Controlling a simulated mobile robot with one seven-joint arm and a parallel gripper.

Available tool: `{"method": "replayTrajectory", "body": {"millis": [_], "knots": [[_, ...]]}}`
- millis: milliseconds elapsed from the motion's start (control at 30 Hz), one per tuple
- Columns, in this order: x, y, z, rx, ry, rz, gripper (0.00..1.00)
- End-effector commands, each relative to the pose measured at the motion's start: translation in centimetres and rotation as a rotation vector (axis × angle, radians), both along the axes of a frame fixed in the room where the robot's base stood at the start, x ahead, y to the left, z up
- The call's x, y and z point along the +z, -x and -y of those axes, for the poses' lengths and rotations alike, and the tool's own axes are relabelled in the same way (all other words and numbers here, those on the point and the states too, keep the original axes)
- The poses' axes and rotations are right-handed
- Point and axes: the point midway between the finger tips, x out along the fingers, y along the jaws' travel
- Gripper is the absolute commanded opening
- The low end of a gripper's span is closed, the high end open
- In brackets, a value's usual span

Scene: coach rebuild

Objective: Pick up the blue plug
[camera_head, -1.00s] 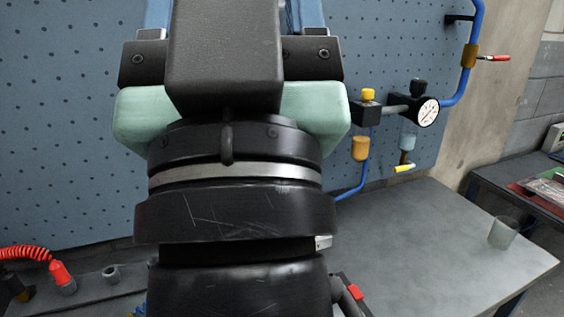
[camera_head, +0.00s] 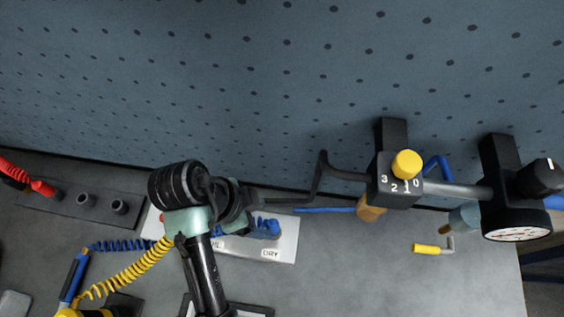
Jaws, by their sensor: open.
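A blue plug (camera_head: 266,228) lies on a pale plate (camera_head: 284,243) with dark lettering. A blue coil shows beside it, partly hidden by my arm. My gripper (camera_head: 247,203) is at the end of the black wrist, just above and left of the plug in the picture. It is open, and I see nothing held in it. Its fingers are small and dark, and I cannot tell their exact gap or height over the plate.
A yellow-knobbed regulator (camera_head: 395,183) and a gauge (camera_head: 517,234) stand at right. A socket rack (camera_head: 85,208) with a red plug (camera_head: 43,188), a yellow coil (camera_head: 130,268) and a blue-handled tool (camera_head: 73,278) are at left.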

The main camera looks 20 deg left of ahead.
Motion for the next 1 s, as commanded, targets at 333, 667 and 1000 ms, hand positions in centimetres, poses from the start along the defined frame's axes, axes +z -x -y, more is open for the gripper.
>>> {"method": "replayTrajectory", "body": {"millis": [333,667,1000], "knots": [[-5.7,-1.4,1.7,-0.003,0.001,-0.004,0.74],[-7.8,-2.2,2.1,-0.002,0.001,-0.004,0.74],[-11.3,-3.2,2.7,-0.002,-0.002,-0.001,0.74]]}}
